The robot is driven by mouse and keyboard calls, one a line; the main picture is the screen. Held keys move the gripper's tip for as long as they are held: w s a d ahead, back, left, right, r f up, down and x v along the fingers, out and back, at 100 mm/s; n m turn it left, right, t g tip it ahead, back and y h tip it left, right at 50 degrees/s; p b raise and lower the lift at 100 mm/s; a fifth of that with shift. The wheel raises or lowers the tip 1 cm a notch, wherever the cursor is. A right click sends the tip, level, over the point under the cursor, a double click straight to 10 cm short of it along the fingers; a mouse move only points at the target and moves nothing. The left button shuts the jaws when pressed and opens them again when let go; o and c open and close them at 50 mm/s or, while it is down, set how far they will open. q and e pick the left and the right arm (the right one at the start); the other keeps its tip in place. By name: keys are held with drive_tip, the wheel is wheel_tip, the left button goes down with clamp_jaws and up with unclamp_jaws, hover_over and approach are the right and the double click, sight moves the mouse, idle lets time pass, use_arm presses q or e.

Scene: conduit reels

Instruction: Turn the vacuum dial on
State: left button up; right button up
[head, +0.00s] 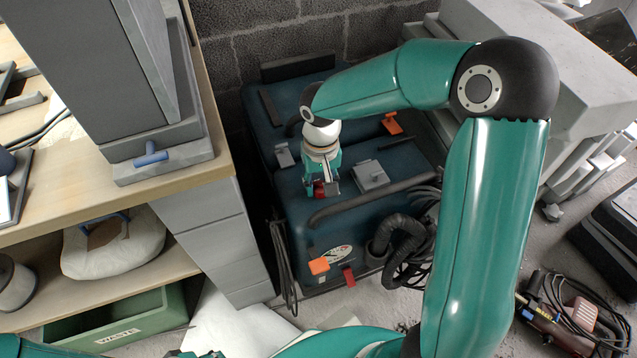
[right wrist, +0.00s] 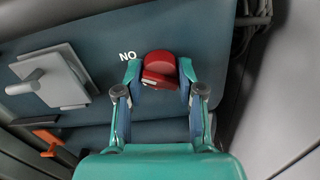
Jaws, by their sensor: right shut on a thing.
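The vacuum (head: 285,205) is a large dark blue machine on the floor against the block wall. Its red dial (right wrist: 158,68) sits on the top face and shows between my fingers in the right wrist view. White letters beside the dial read "NO" in that view, which is "ON" upside down. My right gripper (head: 321,190) reaches down onto the vacuum's top and is shut on the red dial, one finger on each side; it also shows in the right wrist view (right wrist: 158,72).
A grey latch plate (head: 370,175) lies right of my right gripper. A wooden workbench (head: 190,180) stands left, with a green waste bin (head: 120,325) below.

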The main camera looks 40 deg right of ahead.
sight(321, 183)
drive_tip(key=o, duration=1.1)
drive_tip(key=shift+o, duration=0.2)
wheel_tip(321, 183, up, 12)
